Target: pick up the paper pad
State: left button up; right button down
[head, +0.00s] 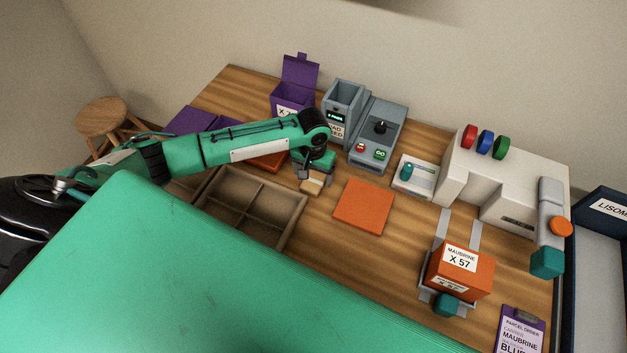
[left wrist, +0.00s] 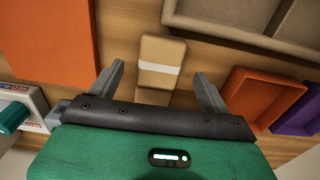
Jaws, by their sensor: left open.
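The paper pad is a small tan block with a white band across its middle (left wrist: 160,67). In the head view the pad (head: 311,187) lies on the wooden table, between the divided tray and an orange square, partly covered by my left gripper (head: 314,171). In the left wrist view my left gripper (left wrist: 159,74) is open, with one finger on each side of the pad and a gap to both. The fingers do not touch it; their exact height over the table is hard to tell. My right gripper is not in view.
A brown divided tray (head: 254,171) is left of the pad, and a flat orange square (head: 363,206) is right of it. A grey machine with buttons (head: 376,137) stands behind. An orange box marked X 57 (head: 458,275) is at the right. Orange and purple bins lie near the tray.

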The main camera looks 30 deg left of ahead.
aim_at(312, 182)
pick_arm(q)
notch_tip(312, 182, down, 3)
jog(key=shift+f+p, duration=0.2)
jog(key=shift+p, duration=0.25)
jog(key=shift+s+f, duration=0.1)
jog(key=shift+f, duration=0.05)
jog(key=c, duration=1)
jog(key=shift+c, duration=0.3)
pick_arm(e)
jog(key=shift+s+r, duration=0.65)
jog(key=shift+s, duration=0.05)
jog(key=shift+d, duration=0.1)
